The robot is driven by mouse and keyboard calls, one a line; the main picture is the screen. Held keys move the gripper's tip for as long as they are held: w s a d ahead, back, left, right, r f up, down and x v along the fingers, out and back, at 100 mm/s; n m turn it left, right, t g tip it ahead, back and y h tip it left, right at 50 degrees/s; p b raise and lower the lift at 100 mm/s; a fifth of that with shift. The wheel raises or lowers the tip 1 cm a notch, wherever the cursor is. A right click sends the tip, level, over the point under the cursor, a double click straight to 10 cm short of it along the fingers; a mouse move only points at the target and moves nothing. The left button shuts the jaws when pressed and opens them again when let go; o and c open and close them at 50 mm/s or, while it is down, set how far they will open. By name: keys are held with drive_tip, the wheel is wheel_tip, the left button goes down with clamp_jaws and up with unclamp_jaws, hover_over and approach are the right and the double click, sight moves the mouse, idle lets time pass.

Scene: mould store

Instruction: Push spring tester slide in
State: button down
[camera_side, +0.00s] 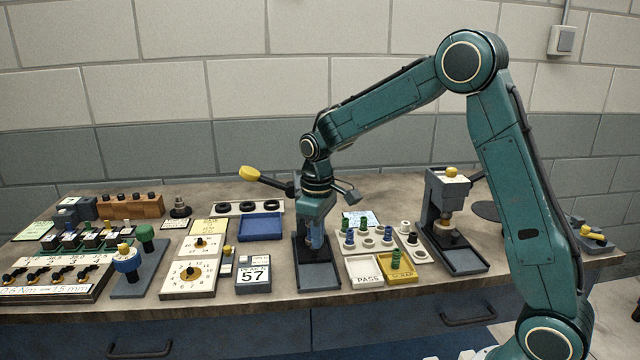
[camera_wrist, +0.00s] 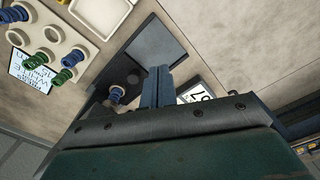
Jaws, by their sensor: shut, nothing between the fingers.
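The spring tester is a dark grey stand (camera_side: 303,240) with a yellow-ended lever (camera_side: 250,173) up at its left; my arm hides much of it. Its slide, a flat dark tray (camera_side: 319,277), sticks out toward the front of the bench. The wrist view shows the tray (camera_wrist: 157,50) empty at its outer end. A blue spring (camera_wrist: 116,95) is at the stand, beside my fingers. My gripper (camera_side: 316,246) points down over the inner part of the tray. In the wrist view its fingers (camera_wrist: 157,72) are together and empty; contact with the slide cannot be told.
The 57 display (camera_side: 253,274) stands close on the left. On the right are the spring rack (camera_side: 372,241), PASS tray (camera_side: 365,272) and yellow SCRAP tray (camera_side: 398,267). A second press-like stand (camera_side: 443,200) is farther right. Bench is clear before the slide.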

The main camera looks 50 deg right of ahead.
drive_tip(key=r, duration=0.2)
drive_tip(key=s+a+r, duration=0.1)
idle(0.4)
drive_tip(key=s+a+r+m+t, duration=0.1)
drive_tip(key=s+a+r+t, duration=0.15)
drive_tip(key=s+r, duration=0.85)
drive_tip(key=s+a+f+m+t, duration=0.1)
drive_tip(key=s+m+t, duration=0.1)
drive_tip(key=s, duration=1.2)
drive_tip(key=shift+s+t, duration=0.25)
drive_tip(key=shift+t, duration=0.3)
drive_tip(key=shift+a, duration=0.1)
idle(1.2)
